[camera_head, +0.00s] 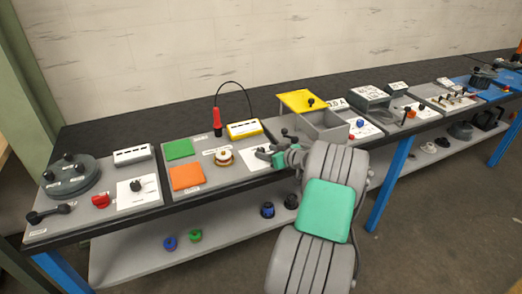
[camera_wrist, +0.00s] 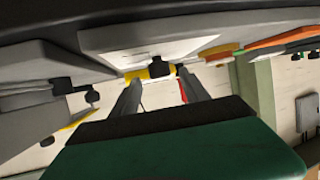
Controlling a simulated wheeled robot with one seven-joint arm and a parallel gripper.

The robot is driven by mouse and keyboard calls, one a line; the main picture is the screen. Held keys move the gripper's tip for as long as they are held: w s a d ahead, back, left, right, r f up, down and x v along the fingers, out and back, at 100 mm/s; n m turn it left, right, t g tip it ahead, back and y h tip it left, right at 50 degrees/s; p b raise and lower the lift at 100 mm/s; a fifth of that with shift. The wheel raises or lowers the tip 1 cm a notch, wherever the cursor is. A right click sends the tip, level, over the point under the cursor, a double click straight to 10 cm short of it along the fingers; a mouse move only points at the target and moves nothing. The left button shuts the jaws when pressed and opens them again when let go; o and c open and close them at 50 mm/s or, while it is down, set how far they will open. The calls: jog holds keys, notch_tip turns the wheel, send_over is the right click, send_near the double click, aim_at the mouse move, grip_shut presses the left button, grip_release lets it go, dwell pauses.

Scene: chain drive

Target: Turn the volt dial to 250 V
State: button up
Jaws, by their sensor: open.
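A white card (camera_head: 254,161) lies on the middle grey panel, and my gripper (camera_head: 270,154) is right over its right side. The dial on this card is mostly hidden by my gripper in the head view. In the wrist view, which is turned over, a small black knob (camera_wrist: 182,71) shows between the two open fingers of my gripper (camera_wrist: 160,90), beyond their tips. I cannot tell whether they touch. A second black dial (camera_head: 136,186) stands on a white card on the left panel. The lettering is too small to read, so I cannot tell the volt setting.
A yellow meter box (camera_head: 244,129) and a red probe (camera_head: 217,124) stand behind the card. A spool (camera_head: 223,157), a green pad (camera_head: 179,149) and an orange pad (camera_head: 187,177) lie to its left. A grey bin with a yellow lid (camera_head: 302,101) stands to the right.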

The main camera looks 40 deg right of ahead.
aim_at(263, 151)
jog(key=x, duration=0.4)
jog(key=shift+w, duration=0.1)
grip_shut()
dwell(0.4)
